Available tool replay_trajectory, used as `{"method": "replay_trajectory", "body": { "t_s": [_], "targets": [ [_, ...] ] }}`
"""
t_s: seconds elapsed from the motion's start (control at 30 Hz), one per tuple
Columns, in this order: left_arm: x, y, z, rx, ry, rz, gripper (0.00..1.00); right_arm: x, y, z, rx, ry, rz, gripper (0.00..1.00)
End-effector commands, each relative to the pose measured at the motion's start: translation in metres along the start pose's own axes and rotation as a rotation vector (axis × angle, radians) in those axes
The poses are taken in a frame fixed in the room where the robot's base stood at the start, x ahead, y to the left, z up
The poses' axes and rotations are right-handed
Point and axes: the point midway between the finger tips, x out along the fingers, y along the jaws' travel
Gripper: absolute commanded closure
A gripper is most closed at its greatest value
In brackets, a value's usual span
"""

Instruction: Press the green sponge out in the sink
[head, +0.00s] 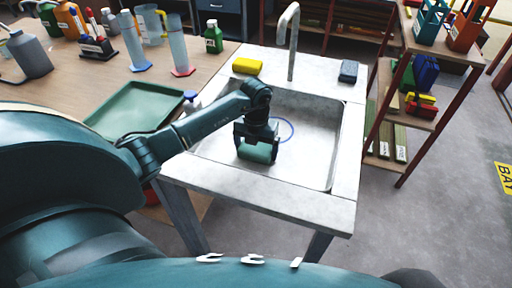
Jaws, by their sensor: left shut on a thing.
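The green sponge (256,153) is between the fingers of my left gripper (256,146), low inside the sink (308,150). My left gripper points down and is shut on the sponge. The sponge is over the sink's basin floor; I cannot tell whether it touches the floor. Part of the sponge is hidden by the fingers. A blue ring mark (291,131) on the basin floor lies just beyond and to the right of the gripper. My right gripper is not in view.
A yellow sponge (247,66) and a dark blue block (348,71) sit on the sink's back rim, with the tap (291,40) between them. A green tray (140,108) and bottles stand on the left bench. A shelf (418,112) stands at right.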

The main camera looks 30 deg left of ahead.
Motion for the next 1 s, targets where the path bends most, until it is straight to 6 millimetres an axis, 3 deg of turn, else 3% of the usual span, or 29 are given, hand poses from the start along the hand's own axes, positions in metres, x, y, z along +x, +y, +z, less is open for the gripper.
{"method": "replay_trajectory", "body": {
  "t_s": [0.53,1.0],
  "targets": [
    [0.0,0.0,-0.001,0.0,0.004,0.002,0.28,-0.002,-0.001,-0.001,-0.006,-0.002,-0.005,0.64],
    [-0.038,0.0,0.0,0.001,0.001,0.002,0.28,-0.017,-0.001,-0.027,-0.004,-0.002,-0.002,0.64]
  ]
}}
